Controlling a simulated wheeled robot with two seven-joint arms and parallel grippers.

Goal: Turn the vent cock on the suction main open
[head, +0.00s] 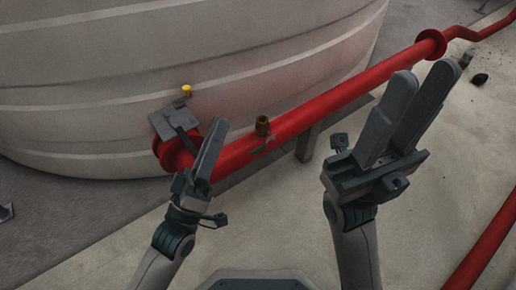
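The suction main (330,103) is a red pipe running from a flange beside the tank at left up to the back right.
A large pale tank (190,50) fills the back left. A grey plate (170,118) and a yellow-topped part (187,91) are by the pipe's left end. A support post (307,145) stands under the pipe. Another red pipe (485,250) is at lower right.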

